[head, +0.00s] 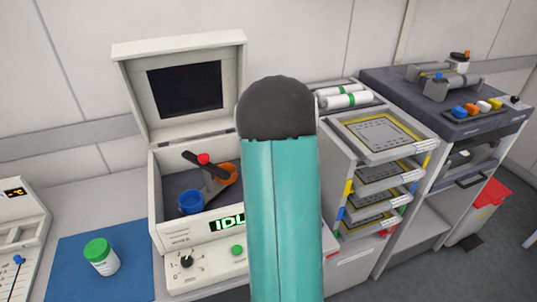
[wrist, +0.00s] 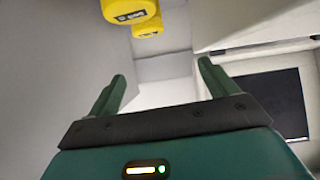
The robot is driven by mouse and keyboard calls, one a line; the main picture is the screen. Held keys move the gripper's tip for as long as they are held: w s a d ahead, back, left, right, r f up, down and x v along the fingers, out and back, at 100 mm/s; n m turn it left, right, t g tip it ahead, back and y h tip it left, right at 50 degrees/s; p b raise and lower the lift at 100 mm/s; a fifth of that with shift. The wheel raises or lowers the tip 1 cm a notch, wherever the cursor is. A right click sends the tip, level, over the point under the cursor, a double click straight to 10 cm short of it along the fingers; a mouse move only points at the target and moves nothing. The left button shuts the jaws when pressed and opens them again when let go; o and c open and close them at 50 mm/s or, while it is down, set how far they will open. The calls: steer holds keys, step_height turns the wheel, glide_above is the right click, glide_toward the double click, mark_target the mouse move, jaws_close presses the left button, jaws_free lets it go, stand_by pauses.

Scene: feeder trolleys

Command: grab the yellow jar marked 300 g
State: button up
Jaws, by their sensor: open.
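Two yellow jar-like things show at the top of the wrist view. The nearer yellow jar (wrist: 130,10) is cut off by the top edge and carries a small dark marking that I cannot read for certain. The farther yellow jar (wrist: 147,27) shows just below and right of it, partly hidden behind it. My gripper (wrist: 161,71) is open, with its two green fingers apart and nothing between them. Both jars lie beyond the fingertips and are not touched. In the head view my teal arm fills the middle, and neither the fingers nor a yellow jar shows there.
An open cream case (head: 205,250) with a raised lid holds a blue cup (head: 191,202) and an orange ring. A white jar with a green lid (head: 101,256) stands on a blue mat (head: 70,250). A tray rack (head: 352,200) and a dark-topped trolley (head: 450,105) stand right.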

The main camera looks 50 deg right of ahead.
steer(key=d+f, duration=0.1)
steer(key=s+d+f, duration=0.1)
steer(key=f, duration=0.1)
steer(key=shift+s+d+f, duration=0.1)
steer(key=shift+s+d, duration=0.1)
steer(key=shift+d, duration=0.05)
steer(key=x, duration=0.7)
steer(key=shift+w+a, duration=0.15)
steer(key=shift+x, duration=3)
steer(key=shift+w+r, duration=0.15)
steer(key=shift+r, duration=0.1)
steer(key=c, duration=1.7)
